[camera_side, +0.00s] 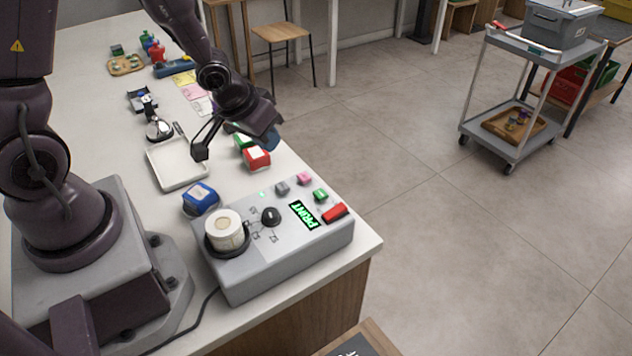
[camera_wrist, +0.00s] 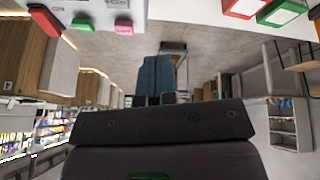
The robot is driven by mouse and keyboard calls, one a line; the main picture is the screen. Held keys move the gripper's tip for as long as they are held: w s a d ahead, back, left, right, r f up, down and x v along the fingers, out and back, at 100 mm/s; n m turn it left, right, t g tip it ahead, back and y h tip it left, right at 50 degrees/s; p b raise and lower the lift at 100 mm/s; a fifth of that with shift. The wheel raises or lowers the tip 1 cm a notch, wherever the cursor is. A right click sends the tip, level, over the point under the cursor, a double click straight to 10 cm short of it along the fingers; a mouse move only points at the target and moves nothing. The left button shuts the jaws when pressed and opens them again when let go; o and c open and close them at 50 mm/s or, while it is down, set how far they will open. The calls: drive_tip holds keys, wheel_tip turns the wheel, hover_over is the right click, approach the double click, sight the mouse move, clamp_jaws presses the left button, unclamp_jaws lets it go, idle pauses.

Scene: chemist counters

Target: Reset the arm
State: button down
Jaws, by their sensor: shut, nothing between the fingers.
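My gripper (camera_side: 200,150) hangs over the counter in the side view. Its dark fingers are shut with nothing held. They are above the right part of a white tray (camera_side: 178,180), to the left of a red-topped container (camera_side: 257,158) and a green-topped container (camera_side: 243,140). My arm arches in from the top of the picture. In the wrist view my gripper (camera_wrist: 155,99) shows as a dark block with small fingertips. That view looks out level across the room, with the counter's things along the top edge.
A grey print box (camera_side: 285,250) with a lit PRINT sign stands at the counter's near corner, bearing a white roll (camera_side: 224,229). A blue container (camera_side: 200,197) sits behind it. A balance-like device (camera_side: 158,129) and coloured notes (camera_side: 187,85) lie farther back. A trolley (camera_side: 515,130) stands on open floor.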

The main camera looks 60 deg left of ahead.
drive_tip(key=s+d+r+m, duration=0.1)
drive_tip(key=s+d+r, duration=0.1)
drive_tip(key=s+r, duration=0.4)
drive_tip(key=s+d+r+m, duration=0.2)
drive_tip(key=s+r, duration=0.5)
drive_tip(key=r, duration=0.8)
drive_tip(key=shift+d+r, duration=0.15)
drive_tip(key=shift+d, duration=0.7)
